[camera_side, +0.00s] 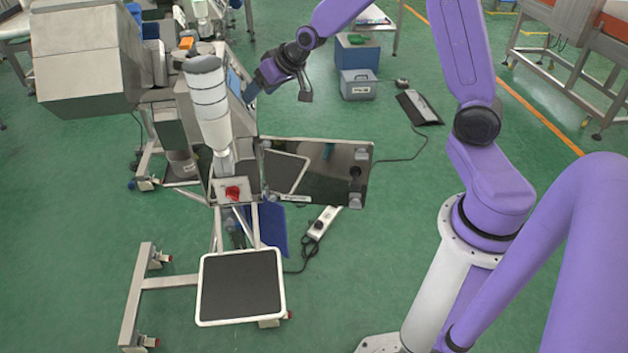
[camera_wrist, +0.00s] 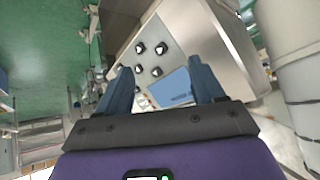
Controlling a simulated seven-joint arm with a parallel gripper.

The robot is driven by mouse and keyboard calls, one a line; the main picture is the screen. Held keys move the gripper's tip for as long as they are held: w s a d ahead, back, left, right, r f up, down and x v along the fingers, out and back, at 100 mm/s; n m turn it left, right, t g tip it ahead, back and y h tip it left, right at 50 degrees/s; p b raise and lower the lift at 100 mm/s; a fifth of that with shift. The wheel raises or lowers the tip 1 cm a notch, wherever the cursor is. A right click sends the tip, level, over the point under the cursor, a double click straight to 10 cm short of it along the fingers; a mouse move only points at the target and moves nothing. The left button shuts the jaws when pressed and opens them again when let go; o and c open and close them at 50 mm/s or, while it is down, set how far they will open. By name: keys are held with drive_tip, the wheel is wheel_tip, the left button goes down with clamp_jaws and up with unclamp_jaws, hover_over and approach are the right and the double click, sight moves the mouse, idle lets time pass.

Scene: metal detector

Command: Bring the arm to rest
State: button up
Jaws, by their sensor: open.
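My gripper (camera_wrist: 160,88) is open in the wrist view, with its two blue-grey fingers apart and nothing between them. In the side view my gripper (camera_side: 250,96) is raised at the top centre-left, close to the right side of the metal detector's white column (camera_side: 208,105). The wrist view shows a metal control panel with dark knobs and a blue screen (camera_wrist: 175,90) beyond the fingers. My gripper looks apart from it, but the exact gap is hard to tell.
A red item (camera_side: 233,193) lies below the white column. An open metal door (camera_side: 325,170) stands to its right. A white-rimmed tray (camera_side: 241,286) with a dark surface is at the front. A grey box (camera_side: 359,85) sits on the floor behind. Open green floor lies right of the machine.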

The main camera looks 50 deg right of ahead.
drive_tip(key=s+a+r+n+g+y, duration=0.1)
drive_tip(key=s+a+n+g, duration=0.15)
drive_tip(key=s+a, duration=0.5)
drive_tip(key=s+a+n+g+y, duration=0.15)
drive_tip(key=s+a+n, duration=0.25)
drive_tip(key=s, duration=0.6)
drive_tip(key=s+d+n+g+h, duration=0.1)
drive_tip(key=s+d+n+g, duration=0.1)
drive_tip(key=s, duration=0.8)
drive_tip(key=s+d+n+g+h, duration=0.2)
drive_tip(key=s+n, duration=0.2)
drive_tip(key=s, duration=0.7)
drive_tip(key=shift+r, duration=0.25)
drive_tip(key=shift+n+h, duration=0.25)
